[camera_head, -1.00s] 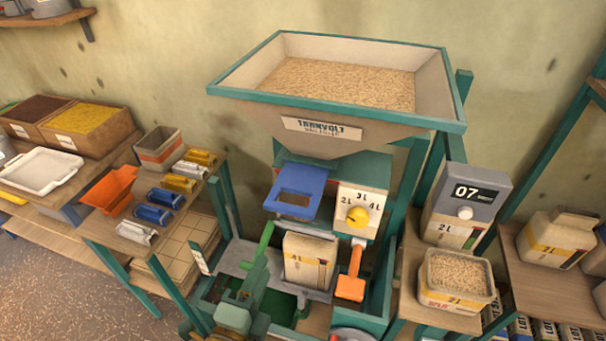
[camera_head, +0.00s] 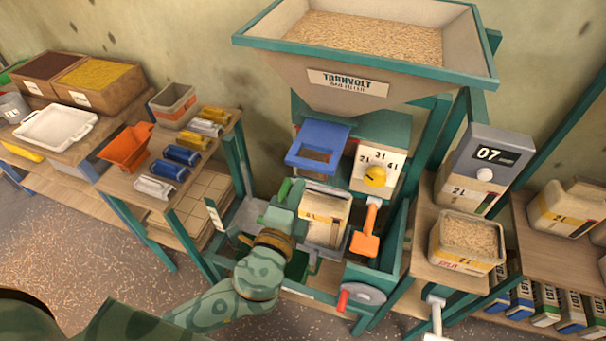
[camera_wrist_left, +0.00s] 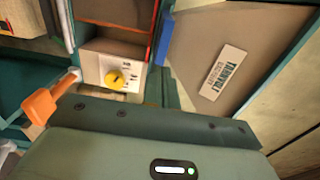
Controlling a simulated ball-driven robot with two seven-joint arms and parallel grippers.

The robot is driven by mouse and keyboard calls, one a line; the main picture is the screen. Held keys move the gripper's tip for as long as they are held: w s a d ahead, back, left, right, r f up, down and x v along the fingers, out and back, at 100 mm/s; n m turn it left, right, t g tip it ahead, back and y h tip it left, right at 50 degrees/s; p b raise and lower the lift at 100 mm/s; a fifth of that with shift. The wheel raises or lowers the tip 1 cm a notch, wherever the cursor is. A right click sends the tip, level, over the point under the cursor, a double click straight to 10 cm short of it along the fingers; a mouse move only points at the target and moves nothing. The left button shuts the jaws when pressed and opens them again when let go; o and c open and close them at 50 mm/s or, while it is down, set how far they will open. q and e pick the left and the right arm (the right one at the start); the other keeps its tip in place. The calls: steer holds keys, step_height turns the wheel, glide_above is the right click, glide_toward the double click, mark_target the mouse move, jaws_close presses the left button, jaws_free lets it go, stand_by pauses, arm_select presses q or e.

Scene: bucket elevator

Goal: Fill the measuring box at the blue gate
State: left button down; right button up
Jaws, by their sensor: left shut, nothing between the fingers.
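The blue gate (camera_head: 318,148) sits under the hopper (camera_head: 345,85), and some grain-coloured surface shows in its opening. Beside it is a dial with a yellow knob (camera_head: 375,177), marked in litres. A beige box (camera_head: 327,222) stands below the gate in the green frame; its contents cannot be made out. My left gripper (camera_head: 284,208) is shut and empty at the left side of this box, partly covering it. A bright green handle (camera_head: 284,188) shows right by the gripper; contact cannot be told. The wrist view shows the yellow knob (camera_wrist_left: 114,79). My right gripper is out of view.
An orange lever (camera_head: 366,235) stands right of the box. A red-handled wheel (camera_head: 360,293) is lower. A grain-filled box (camera_head: 468,240) and a grey display reading 07 (camera_head: 490,160) stand at right.

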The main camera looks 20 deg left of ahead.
mark_target(308, 167)
arm_select(q)
steer(key=w, duration=0.2)
steer(key=shift+w+d, duration=0.25)
steer(key=shift+w, duration=0.1)
steer(key=shift+w+a, duration=0.1)
steer(key=shift+w, duration=0.4)
steer(key=w, duration=0.5)
steer(key=shift+b, duration=0.35)
steer(key=shift+w, duration=0.25)
steer(key=shift+r, duration=0.2)
steer(key=shift+s, duration=0.1)
